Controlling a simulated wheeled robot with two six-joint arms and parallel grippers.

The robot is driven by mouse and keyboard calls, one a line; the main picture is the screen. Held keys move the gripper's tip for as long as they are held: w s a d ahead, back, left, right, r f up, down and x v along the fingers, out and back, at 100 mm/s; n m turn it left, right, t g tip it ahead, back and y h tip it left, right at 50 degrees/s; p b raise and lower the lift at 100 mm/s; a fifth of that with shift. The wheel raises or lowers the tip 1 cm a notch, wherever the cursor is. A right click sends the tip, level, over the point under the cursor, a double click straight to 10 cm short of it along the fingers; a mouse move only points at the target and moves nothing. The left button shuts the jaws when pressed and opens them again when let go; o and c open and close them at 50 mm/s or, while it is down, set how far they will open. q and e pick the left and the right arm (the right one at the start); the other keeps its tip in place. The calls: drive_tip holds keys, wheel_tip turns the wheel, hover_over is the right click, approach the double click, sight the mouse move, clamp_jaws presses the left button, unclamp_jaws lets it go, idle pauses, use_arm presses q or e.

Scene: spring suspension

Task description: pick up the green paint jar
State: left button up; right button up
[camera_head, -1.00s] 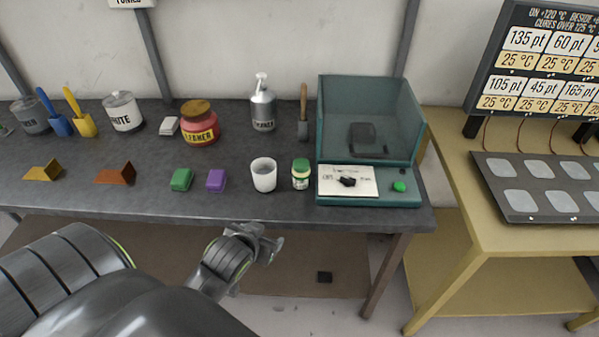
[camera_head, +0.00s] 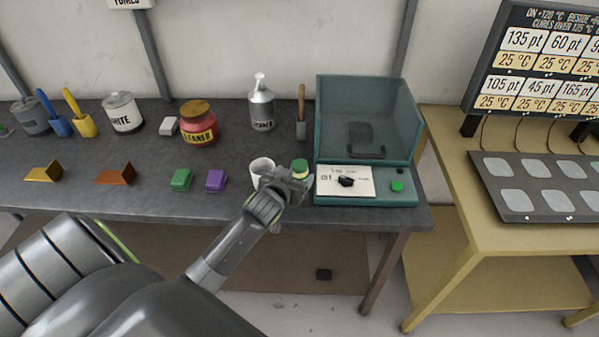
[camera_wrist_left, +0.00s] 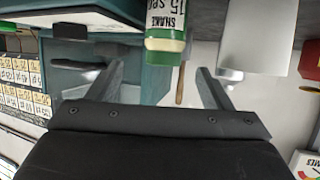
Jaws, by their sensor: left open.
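In the left wrist view the jar (camera_wrist_left: 166,38), labelled "SHAKE 15 sec", appears upside down, in line with the gap between the spread fingers (camera_wrist_left: 163,74). I cannot tell whether the fingertips reach around it. The gripper is not closed on it. My right gripper is out of view.
The teal machine (camera_head: 408,189) with a clear hood is close on the jar's right. The cup is close on its left; it also shows in the wrist view (camera_wrist_left: 258,38). Green (camera_head: 181,180) and purple blocks (camera_head: 216,181) lie left.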

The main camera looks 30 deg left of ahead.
sight(297, 170)
use_arm(q)
drive_tip(key=x, duration=0.3)
drive_tip(key=shift+w, duration=0.15)
drive_tip(key=shift+w+a+f+p, duration=0.25)
drive_tip(key=shift+w+p, duration=0.15)
drive_tip(key=shift+p, duration=0.1)
drive_tip(key=x, duration=0.2)
drive_tip(key=shift+w+a+f+p, duration=0.25)
drive_tip(key=shift+p, duration=0.15)
drive_tip(key=shift+x, duration=0.8)
drive_tip(key=c, duration=1.2)
